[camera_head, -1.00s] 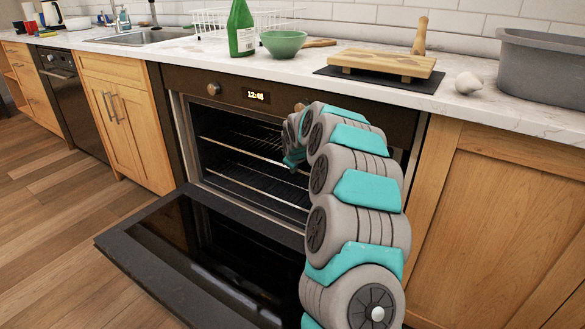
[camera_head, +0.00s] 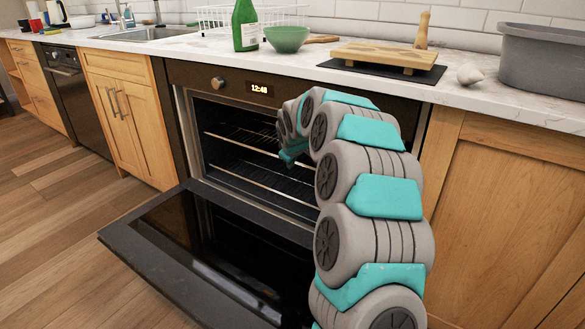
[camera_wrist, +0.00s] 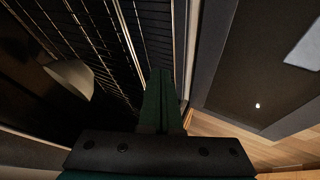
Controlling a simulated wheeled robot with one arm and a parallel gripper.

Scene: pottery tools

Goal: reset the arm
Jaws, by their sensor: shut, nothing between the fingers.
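My arm (camera_head: 370,205) reaches from the lower right toward the open oven (camera_head: 225,135), and its far end is at the oven's opening. In the head view the fingers are hard to make out there. In the wrist view my gripper (camera_wrist: 162,85) has its green fingers together, shut and empty. The oven racks (camera_wrist: 95,45) run beyond the fingertips. A pale bowl-like object (camera_wrist: 72,78) is to the left of the fingers, apart from them, in the dark oven.
The oven door (camera_head: 205,250) hangs open, low in front. The counter (camera_head: 300,60) above holds a green bottle (camera_head: 245,27), a green bowl (camera_head: 287,39), a wooden board (camera_head: 385,57), a white lump (camera_head: 469,74) and a grey tub (camera_head: 545,62). Floor at left is clear.

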